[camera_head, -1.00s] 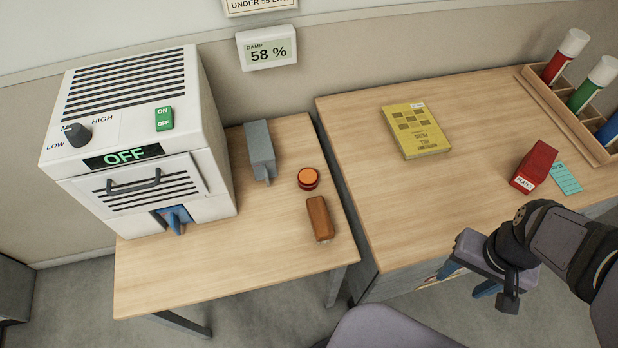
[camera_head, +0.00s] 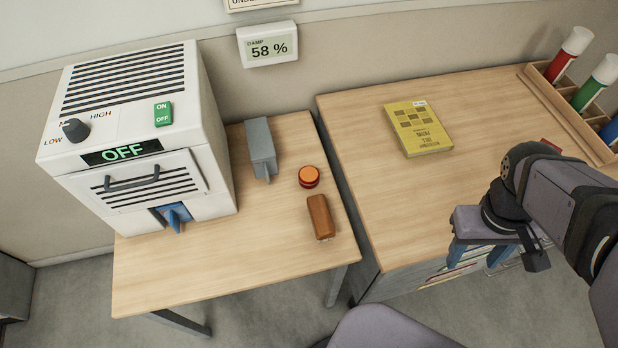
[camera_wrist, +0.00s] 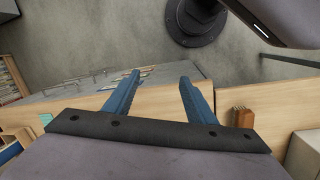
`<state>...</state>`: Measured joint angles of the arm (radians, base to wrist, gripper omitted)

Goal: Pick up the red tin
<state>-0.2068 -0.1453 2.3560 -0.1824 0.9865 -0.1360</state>
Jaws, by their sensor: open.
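The red tin (camera_head: 551,144), a boxy red block with a white label in the earlier head view, stands on the right-hand table. My arm now hides nearly all of it, and only a thin red sliver shows. My gripper (camera_head: 478,256) is open with blue fingers, at the front edge of that table, nearer the camera and left of the tin. In the wrist view my gripper (camera_wrist: 160,78) is open with nothing between its fingers. I cannot make out the tin in the wrist view.
A yellow book (camera_head: 418,128) lies on the right table (camera_head: 375,210). A wooden rack (camera_head: 560,113) with coloured tubes stands behind the tin. The left table holds a white machine (camera_head: 130,130), a grey block (camera_head: 260,148), an orange-topped round thing (camera_head: 309,177) and a brown-handled brush (camera_head: 320,217).

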